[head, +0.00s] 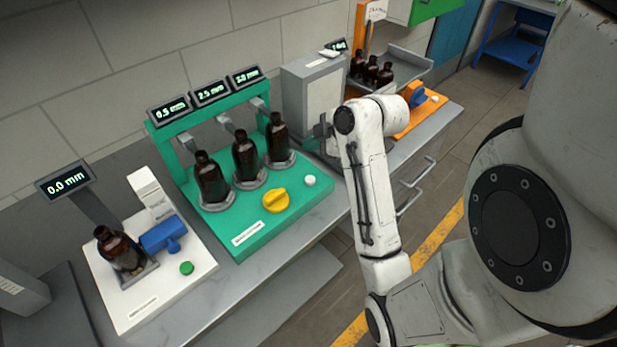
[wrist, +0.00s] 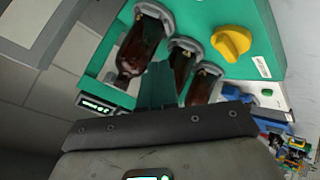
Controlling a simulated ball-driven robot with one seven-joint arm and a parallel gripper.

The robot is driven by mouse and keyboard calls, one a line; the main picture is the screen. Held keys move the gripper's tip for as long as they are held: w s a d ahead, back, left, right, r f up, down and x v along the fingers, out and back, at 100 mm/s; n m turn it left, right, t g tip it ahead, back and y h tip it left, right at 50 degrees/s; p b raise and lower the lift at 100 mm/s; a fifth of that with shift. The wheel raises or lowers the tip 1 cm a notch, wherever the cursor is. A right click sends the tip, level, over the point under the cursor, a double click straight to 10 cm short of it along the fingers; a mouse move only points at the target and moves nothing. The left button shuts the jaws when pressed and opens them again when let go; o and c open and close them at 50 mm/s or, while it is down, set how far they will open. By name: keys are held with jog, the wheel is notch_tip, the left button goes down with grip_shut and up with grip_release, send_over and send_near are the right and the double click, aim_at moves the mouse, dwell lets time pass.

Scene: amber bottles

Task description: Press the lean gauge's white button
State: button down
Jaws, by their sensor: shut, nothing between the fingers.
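A green fixture (head: 285,215) with three amber bottles appears to be the lean gauge. Its white button (head: 309,180) is at the front right of its top, beside a yellow knob (head: 276,201). I do not see this button in the wrist view. My gripper (head: 313,145) is shut and empty, above the fixture's right end, behind and apart from the button. In the wrist view my gripper (wrist: 158,85) points toward the bottles, and the yellow knob (wrist: 231,43) shows at upper right. The right bottle (head: 278,138) is left of my gripper.
A white fixture (head: 195,285) with one bottle, a blue clamp and a green button (head: 187,268) stands left. A grey cabinet (head: 312,95) stands behind my gripper. An orange fixture (head: 412,122) with another white button (head: 434,98) is farther right. The bench front is clear.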

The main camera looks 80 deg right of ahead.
aim_at(313, 181)
notch_tip(313, 181, down, 9)
jog(key=b, duration=0.6)
jog(key=shift+r, duration=0.1)
dwell(1.8)
jog(key=shift+f, duration=0.4)
jog(key=shift+f+b, duration=0.35)
jog(key=shift+f, duration=0.15)
dwell(0.6)
jog(key=shift+r, duration=0.1)
jog(key=shift+r+p, duration=0.85)
